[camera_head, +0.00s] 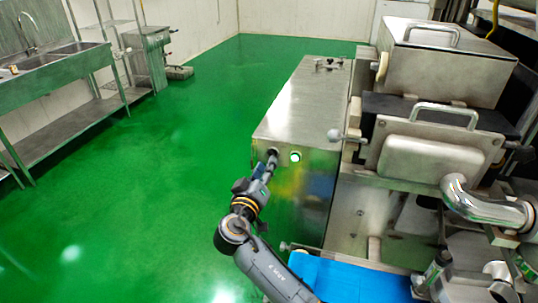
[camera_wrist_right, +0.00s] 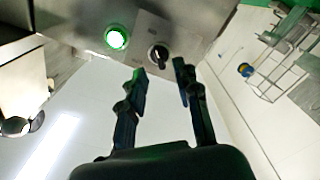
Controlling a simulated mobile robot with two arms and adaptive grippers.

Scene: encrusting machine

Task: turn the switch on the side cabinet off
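The side cabinet (camera_head: 300,110) is a long steel box in the middle of the head view. On its near end sits a black rotary switch (camera_head: 272,152), left of a green lit button (camera_head: 295,157). My right gripper (camera_head: 267,168) is just in front of the switch and partly covers it. In the right wrist view the switch (camera_wrist_right: 158,55) lies just beyond the gap between the two black fingertips (camera_wrist_right: 161,74), with the green light (camera_wrist_right: 116,39) to its left. The fingers are apart with nothing between them. Contact with the switch cannot be made out. My left gripper is out of view.
The encrusting machine (camera_head: 430,150) with steel hoppers stands right of the cabinet. A blue belt (camera_head: 350,281) lies at the bottom. A sink bench (camera_head: 50,75) stands at the far left. The green floor (camera_head: 150,170) between them is clear.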

